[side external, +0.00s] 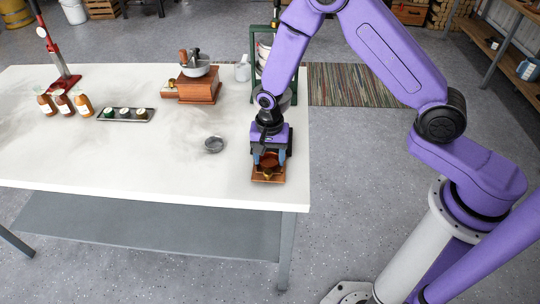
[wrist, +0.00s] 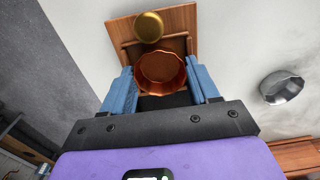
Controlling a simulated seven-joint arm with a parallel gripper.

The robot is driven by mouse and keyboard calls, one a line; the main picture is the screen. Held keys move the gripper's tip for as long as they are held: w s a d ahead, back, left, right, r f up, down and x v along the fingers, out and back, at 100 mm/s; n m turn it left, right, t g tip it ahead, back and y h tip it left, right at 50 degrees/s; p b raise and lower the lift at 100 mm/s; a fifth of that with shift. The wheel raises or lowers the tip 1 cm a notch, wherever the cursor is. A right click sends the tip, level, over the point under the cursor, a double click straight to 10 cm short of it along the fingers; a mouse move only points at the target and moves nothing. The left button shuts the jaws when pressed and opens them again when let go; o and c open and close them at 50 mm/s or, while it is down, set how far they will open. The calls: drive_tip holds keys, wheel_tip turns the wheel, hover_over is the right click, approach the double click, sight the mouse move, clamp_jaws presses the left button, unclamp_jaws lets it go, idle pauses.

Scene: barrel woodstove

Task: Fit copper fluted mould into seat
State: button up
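The copper fluted mould (wrist: 160,72) is a round, open cup with a wavy rim. My gripper (wrist: 163,82) has its two blue fingers against opposite sides of it in the wrist view. In the side view my gripper (side external: 269,160) points down at the table's right end, with the mould partly hidden between the fingers. A brown wooden tray (wrist: 182,18), likely holding the seat, lies below and beyond the mould; it also shows in the side view (side external: 277,179). The mould covers part of the tray. I cannot tell whether the mould touches it.
A round brass piece (wrist: 149,27) is at the tray's far side. A grey metal bowl (side external: 214,144) stands left of my gripper. A wooden grinder (side external: 199,90), bottles (side external: 64,103) and a dark tray (side external: 126,115) stand farther left. The table's right edge (side external: 304,170) is close.

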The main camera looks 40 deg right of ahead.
sight(269, 160)
drive_tip(key=o, duration=0.4)
drive_tip(key=shift+s+a+f, duration=0.2)
drive_tip(key=shift+s+f, duration=0.05)
drive_tip(key=shift+f, duration=0.15)
wheel_tip(269, 160, up, 12)
drive_tip(key=s+d+r+n, duration=0.3)
drive_tip(key=s+n, duration=0.4)
drive_tip(key=s, duration=0.2)
drive_tip(key=s+d+r+n, duration=0.3)
drive_tip(key=s+r+n, duration=0.1)
drive_tip(key=s+n, duration=0.3)
drive_tip(key=s+d+r+n, duration=0.3)
drive_tip(key=s+n, duration=0.4)
drive_tip(key=s, duration=0.5)
drive_tip(key=shift+r+n, duration=0.3)
drive_tip(key=shift+r, duration=0.1)
drive_tip(key=shift+w, duration=0.1)
